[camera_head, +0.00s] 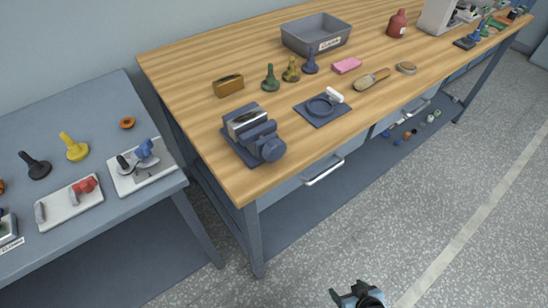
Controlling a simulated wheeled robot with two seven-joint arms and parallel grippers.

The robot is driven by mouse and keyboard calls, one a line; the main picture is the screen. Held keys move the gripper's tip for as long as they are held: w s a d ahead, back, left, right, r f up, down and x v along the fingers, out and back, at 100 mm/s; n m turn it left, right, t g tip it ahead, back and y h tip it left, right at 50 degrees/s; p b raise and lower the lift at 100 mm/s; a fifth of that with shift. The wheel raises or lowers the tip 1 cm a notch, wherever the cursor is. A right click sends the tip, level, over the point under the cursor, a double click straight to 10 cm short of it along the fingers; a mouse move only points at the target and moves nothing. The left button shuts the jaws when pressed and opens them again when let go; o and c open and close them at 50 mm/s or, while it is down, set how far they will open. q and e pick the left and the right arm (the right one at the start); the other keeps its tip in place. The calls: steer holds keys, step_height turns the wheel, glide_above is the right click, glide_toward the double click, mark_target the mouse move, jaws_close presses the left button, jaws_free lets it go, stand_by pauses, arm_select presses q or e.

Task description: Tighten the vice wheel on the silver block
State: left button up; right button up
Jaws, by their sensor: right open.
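A blue-grey vice (256,143) stands on the near left corner of the wooden workbench (200,125). A silver block (244,122) sits between its jaws at the back. The round vice wheel (271,149) is at the vice's front, facing the bench edge. I cannot tell whether the jaw touches the block. My right gripper (356,294) is open and empty at the bottom edge, over the floor and well away from the vice. My left gripper is not in view.
A blue plate with a ring and white handle (323,106) lies right of the vice. A grey side table (75,110) is at left. The floor in front is clear.

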steer(key=w+a+r+t+y+b, duration=0.15)
steer(key=w+a+r+t, duration=0.25)
steer(key=w+r, duration=0.6)
steer(key=n+t+y+b, duration=0.2)
steer(key=n+t+y, duration=0.15)
steer(key=y, duration=0.35)
glide_toward(277, 154)
steer(key=shift+m, duration=0.45)
steer(key=p+x, duration=0.1)
steer(key=x, duration=0.8)
steer(key=shift+d+f, duration=0.1)
steer(key=shift+w, duration=0.2)
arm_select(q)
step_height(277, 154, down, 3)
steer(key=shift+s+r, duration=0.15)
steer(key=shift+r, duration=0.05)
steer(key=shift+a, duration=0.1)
arm_select(e)
steer(key=c, duration=1)
